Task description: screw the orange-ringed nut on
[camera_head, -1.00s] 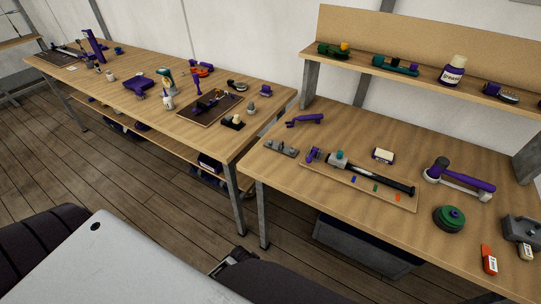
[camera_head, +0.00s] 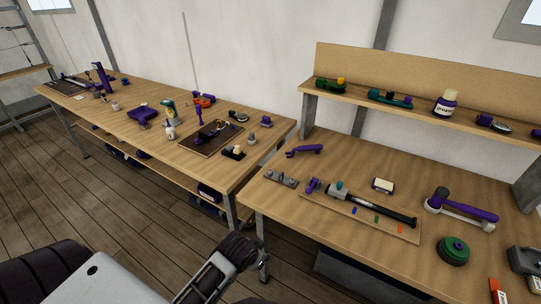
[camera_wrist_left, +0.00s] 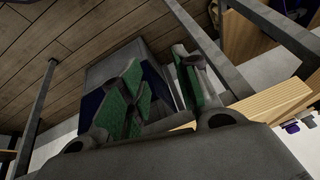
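A black and grey spar (camera_head: 372,206) with a purple end and a teal collar (camera_head: 337,187) lies on a thin wooden board (camera_head: 330,209) on the right bench. Small blue, green and orange marks (camera_head: 400,229) lie along the board's front. I cannot make out an orange-ringed nut for certain. My left arm comes in at the bottom middle of the head view, in front of the bench and below its top. In the left wrist view my left gripper (camera_wrist_left: 162,80) is open and empty, its green-padded fingers apart, by the bench legs. My right gripper is not in view.
The right bench (camera_head: 300,232) also carries a purple-handled mallet (camera_head: 462,205), a green round pad (camera_head: 453,250), and a grey holder (camera_head: 281,179). A shelf (camera_head: 415,112) stands behind. The left bench (camera_head: 200,165) holds several tools. Open floor lies in front.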

